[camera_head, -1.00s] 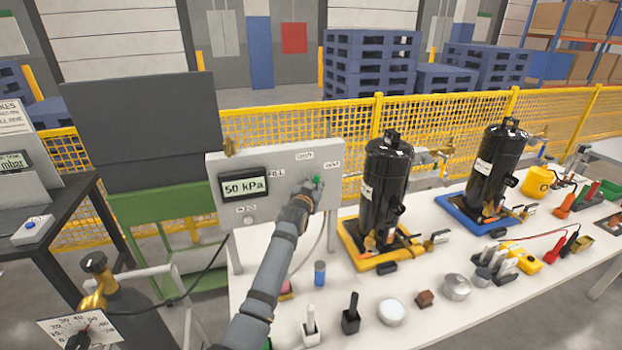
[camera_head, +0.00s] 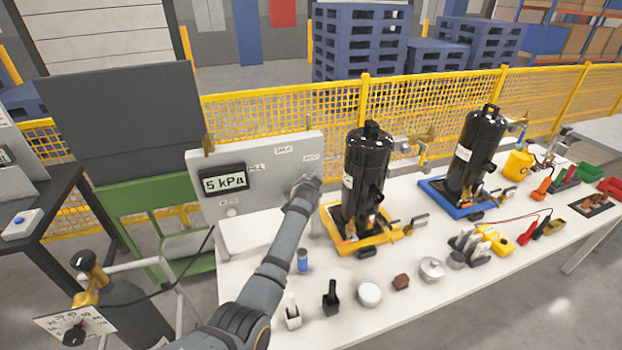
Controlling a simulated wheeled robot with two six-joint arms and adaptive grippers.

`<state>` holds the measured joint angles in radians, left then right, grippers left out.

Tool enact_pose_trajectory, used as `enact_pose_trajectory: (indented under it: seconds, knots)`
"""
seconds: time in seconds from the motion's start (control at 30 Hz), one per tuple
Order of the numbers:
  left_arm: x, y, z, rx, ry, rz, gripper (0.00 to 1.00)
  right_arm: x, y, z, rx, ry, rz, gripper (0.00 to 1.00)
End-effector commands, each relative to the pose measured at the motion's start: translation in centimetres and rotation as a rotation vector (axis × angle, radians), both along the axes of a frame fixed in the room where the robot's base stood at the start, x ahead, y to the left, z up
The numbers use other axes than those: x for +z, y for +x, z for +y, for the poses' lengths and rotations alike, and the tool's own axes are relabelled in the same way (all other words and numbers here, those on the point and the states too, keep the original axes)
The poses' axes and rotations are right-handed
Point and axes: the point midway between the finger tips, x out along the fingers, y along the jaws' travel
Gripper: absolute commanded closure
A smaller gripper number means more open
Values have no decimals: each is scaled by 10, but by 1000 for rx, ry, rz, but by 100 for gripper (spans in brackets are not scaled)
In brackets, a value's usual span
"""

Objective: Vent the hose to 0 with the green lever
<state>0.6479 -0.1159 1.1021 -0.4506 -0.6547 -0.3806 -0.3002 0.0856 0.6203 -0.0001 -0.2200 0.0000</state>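A grey panel box (camera_head: 268,182) stands on the left end of the white table. Its display (camera_head: 224,181) reads 5 kPa. My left gripper (camera_head: 308,185) is at the right side of the panel's front, near the lettering at its upper right. The green lever is hidden behind my gripper, and the fingers are too small and covered to tell whether they are open or shut on it. My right gripper is out of view.
A black compressor (camera_head: 366,175) on a yellow tray (camera_head: 378,240) stands just right of my gripper. Another compressor (camera_head: 474,150) on a blue tray (camera_head: 432,190) is farther right. A dark gas cylinder (camera_head: 130,310) stands at lower left. Small parts line the table's front.

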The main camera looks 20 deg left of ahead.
Motion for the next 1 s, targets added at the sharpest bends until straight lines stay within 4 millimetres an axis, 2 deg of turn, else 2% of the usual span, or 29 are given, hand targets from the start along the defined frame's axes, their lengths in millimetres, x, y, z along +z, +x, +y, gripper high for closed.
enact_pose_trajectory:
  seconds: [0.03, 0.47, 0.5, 0.67, 1.0]
  knots:
    - [-9, -3, -2, 0, 1, 21, 100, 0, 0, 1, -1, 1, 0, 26]
    - [-11, -3, -2, -1, 7, 28, 100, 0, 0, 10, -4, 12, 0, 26]
    - [-11, -3, -2, -1, 7, 28, 85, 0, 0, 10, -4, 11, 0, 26]
    - [-9, -2, -1, 0, 7, 22, 63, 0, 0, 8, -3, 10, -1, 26]
    - [-4, -2, -1, 0, 9, 14, 62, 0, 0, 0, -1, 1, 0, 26]
